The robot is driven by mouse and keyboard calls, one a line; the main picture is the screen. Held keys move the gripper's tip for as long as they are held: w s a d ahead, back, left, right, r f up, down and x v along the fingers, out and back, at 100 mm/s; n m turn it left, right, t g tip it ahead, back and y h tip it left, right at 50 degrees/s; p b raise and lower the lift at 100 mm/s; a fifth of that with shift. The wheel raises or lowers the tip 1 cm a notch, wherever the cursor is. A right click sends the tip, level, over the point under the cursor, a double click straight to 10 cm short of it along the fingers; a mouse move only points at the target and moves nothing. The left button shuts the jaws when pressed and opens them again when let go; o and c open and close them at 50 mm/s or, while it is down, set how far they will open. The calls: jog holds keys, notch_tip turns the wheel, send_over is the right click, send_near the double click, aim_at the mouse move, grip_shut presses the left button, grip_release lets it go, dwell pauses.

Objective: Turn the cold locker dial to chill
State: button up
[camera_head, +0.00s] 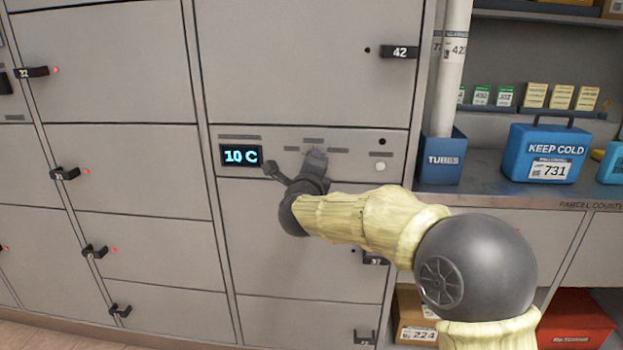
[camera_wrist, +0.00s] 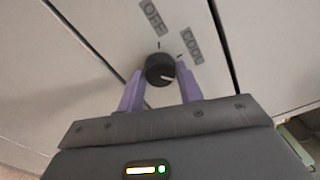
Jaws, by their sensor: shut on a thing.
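The dial (camera_wrist: 160,69) is a small black round knob on the grey cold locker panel (camera_head: 230,137). In the wrist view the labels OFF (camera_wrist: 153,15) and COOL (camera_wrist: 193,47) show above and to the upper right of it. A pale pointer line on the knob runs toward the lower right. No chill label can be read. My gripper (camera_wrist: 161,74) has its purple fingers shut on the dial, one on each side. In the head view my gripper (camera_head: 316,160) hides the dial. The display (camera_head: 241,156) reads 10 C.
A round white button (camera_head: 380,167) sits right of the dial. Locker handles stick out around the panel, such as the one marked 42 (camera_head: 399,52). On the counter (camera_head: 470,180) at right stand a TUBES bin (camera_head: 441,160) and a blue KEEP COLD box (camera_head: 548,152).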

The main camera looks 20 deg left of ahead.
jog(key=shift+f+m+b, duration=0.2)
jog(key=shift+m+b, duration=0.65)
jog(key=shift+m, duration=0.25)
jog(key=o, duration=1)
jog(key=shift+r, duration=0.15)
jog(key=shift+s, duration=0.1)
jog(key=p+v, duration=0.2)
jog(key=v, duration=1.5)
jog(key=shift+s+a, duration=0.1)
jog(key=shift+s, duration=0.05)
